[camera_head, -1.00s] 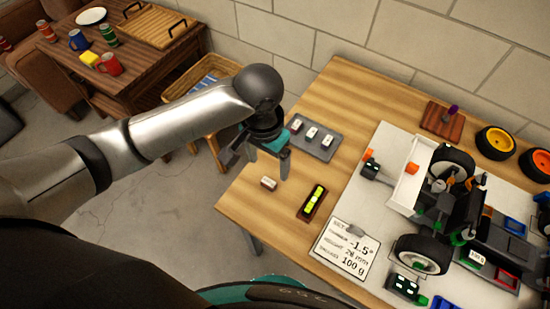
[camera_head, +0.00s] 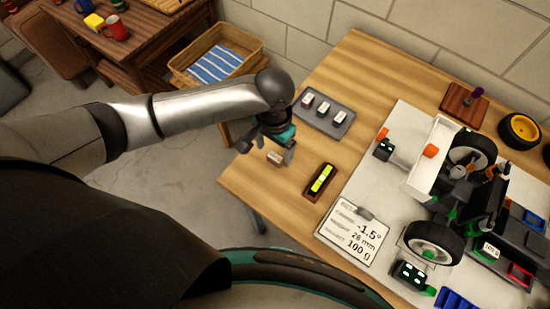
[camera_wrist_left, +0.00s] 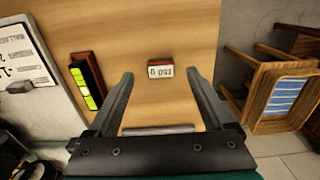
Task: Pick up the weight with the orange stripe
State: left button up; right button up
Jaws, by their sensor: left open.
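A small white weight (camera_head: 275,157) lies by itself on the wooden table near its left edge. In the left wrist view this weight (camera_wrist_left: 160,70) shows dark print and sits ahead of the fingertips, between their lines. My left gripper (camera_head: 281,153) is open and hangs over it; its two fingers also show in the left wrist view (camera_wrist_left: 160,80), with nothing between them. My right gripper is not in view.
A yellow-green level (camera_head: 321,179) lies right of the lone weight. A white sign (camera_head: 353,236) and a racecar (camera_head: 460,200) on a white board fill the right side.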

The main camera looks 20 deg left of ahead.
aim_at(274, 158)
pick_arm(q)
notch_tip(274, 158, down, 4)
jog(key=shift+w+r+b, duration=0.1)
jog(key=shift+b, duration=0.5)
grip_shut()
